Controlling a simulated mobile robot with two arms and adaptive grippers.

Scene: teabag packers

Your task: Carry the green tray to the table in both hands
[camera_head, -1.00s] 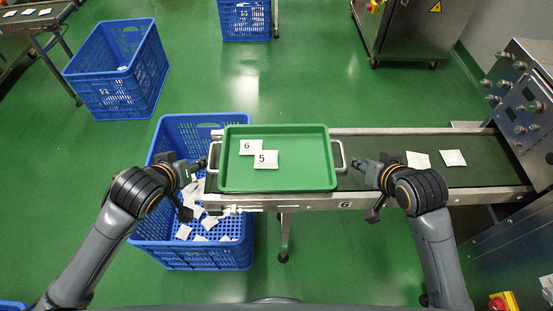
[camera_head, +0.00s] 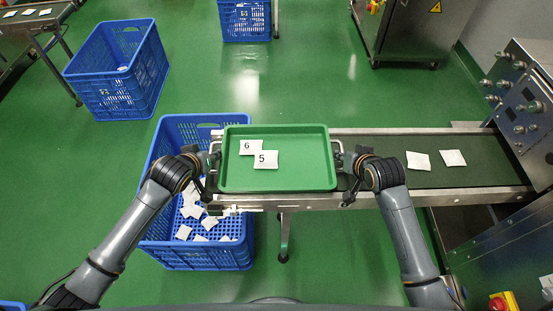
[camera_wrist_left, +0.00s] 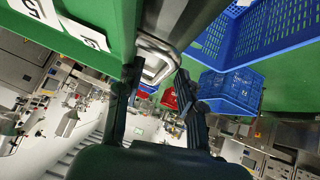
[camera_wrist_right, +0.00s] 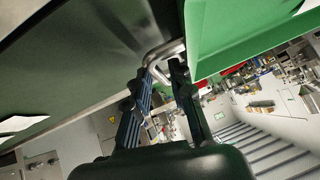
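The green tray (camera_head: 300,172) sits level on the near end of the conveyor, with two white teabags marked 6 (camera_head: 248,147) and 5 (camera_head: 265,160) in it. It has a metal handle at each end. My left gripper (camera_head: 210,163) is at the left handle; in the left wrist view its fingers (camera_wrist_left: 155,85) stand apart on either side of the handle (camera_wrist_left: 158,58). My right gripper (camera_head: 342,162) is at the right handle; in the right wrist view its fingers (camera_wrist_right: 160,80) stand apart with the handle (camera_wrist_right: 162,55) between them. Contact with the handles is unclear.
The conveyor (camera_head: 480,178) runs right, with two teabags (camera_head: 418,161) on its belt. A blue crate (camera_head: 195,257) with loose teabags stands under its left end. Another blue crate (camera_head: 115,85) stands at the back left. A steel machine (camera_head: 415,35) stands at the back right.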

